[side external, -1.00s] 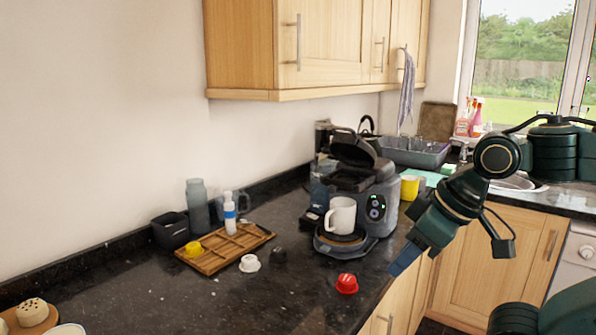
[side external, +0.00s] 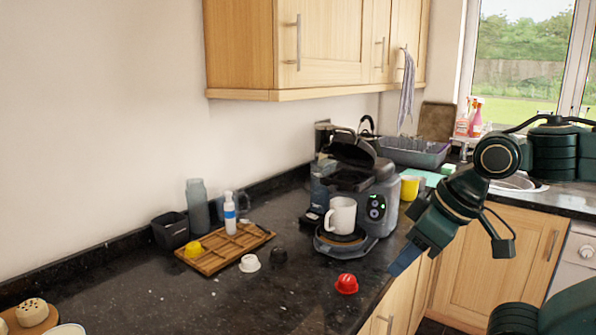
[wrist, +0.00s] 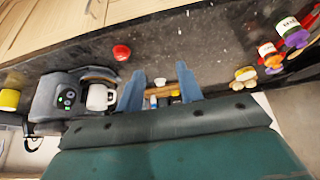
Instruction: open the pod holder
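The coffee machine (side external: 376,190) stands on the dark counter with its lid (side external: 353,148) tilted up at the top. The pod holder area (side external: 350,179) lies under the raised lid; its inside is too small to make out. A white mug (side external: 341,215) stands on the drip tray. The machine (wrist: 62,97) and mug (wrist: 100,97) also show at the left of the wrist view. My gripper (side external: 402,262) is at the counter's front edge, right of the red pod and away from the machine. In the wrist view my gripper (wrist: 160,88) has its two blue fingers apart with nothing held.
A red pod (side external: 346,284), a white pod (side external: 249,263) and a black pod (side external: 278,256) lie on the counter. A wooden tray (side external: 209,266) holds a yellow pod (side external: 193,249) and a bottle (side external: 230,212). A yellow cup (side external: 410,188) stands behind the machine.

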